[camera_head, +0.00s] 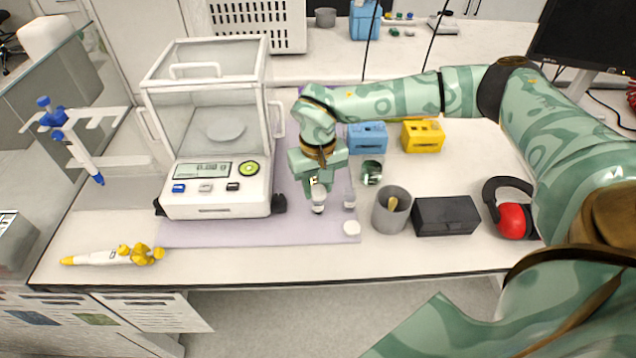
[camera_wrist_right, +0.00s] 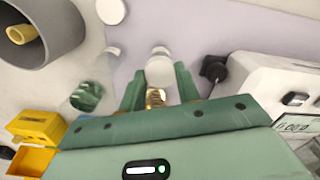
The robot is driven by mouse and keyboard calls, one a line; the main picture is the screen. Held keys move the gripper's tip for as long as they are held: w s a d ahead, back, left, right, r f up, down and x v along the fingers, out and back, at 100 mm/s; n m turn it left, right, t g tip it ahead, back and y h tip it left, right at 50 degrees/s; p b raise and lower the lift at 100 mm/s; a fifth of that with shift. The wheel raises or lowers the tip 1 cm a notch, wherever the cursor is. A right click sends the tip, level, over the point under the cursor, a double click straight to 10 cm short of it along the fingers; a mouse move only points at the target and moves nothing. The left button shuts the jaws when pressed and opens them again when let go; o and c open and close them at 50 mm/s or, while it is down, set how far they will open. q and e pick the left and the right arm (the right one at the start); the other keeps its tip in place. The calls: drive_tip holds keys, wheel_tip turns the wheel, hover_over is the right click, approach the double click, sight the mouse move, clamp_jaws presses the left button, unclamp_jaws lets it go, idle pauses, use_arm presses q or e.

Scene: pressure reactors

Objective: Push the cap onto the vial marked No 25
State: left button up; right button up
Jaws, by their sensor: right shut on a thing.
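My right gripper (camera_head: 318,190) points down over the mat and is shut on a white cap (camera_wrist_right: 160,71), which shows between its fingertips in the right wrist view. A small pale vial (camera_head: 318,208) is directly below the cap; I cannot tell whether the cap is seated on it. A second small vial (camera_head: 350,201) stands just to the right, and it also shows in the right wrist view (camera_wrist_right: 110,58). No vial number can be read. My left gripper is not in view.
A balance (camera_head: 215,195) stands left on the lilac mat (camera_head: 225,234). A white disc (camera_head: 352,228), a grey cup (camera_head: 391,212), a green glass jar (camera_head: 371,173) and a black box (camera_head: 445,216) are to the right. Blue (camera_head: 368,136) and yellow (camera_head: 423,136) racks stand behind.

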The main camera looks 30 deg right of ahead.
drive_tip(key=shift+p, duration=0.35)
idle(0.6)
drive_tip(key=o, duration=1.5)
wheel_tip(320, 180, up, 7)
drive_tip(key=p, duration=0.7)
clamp_jaws()
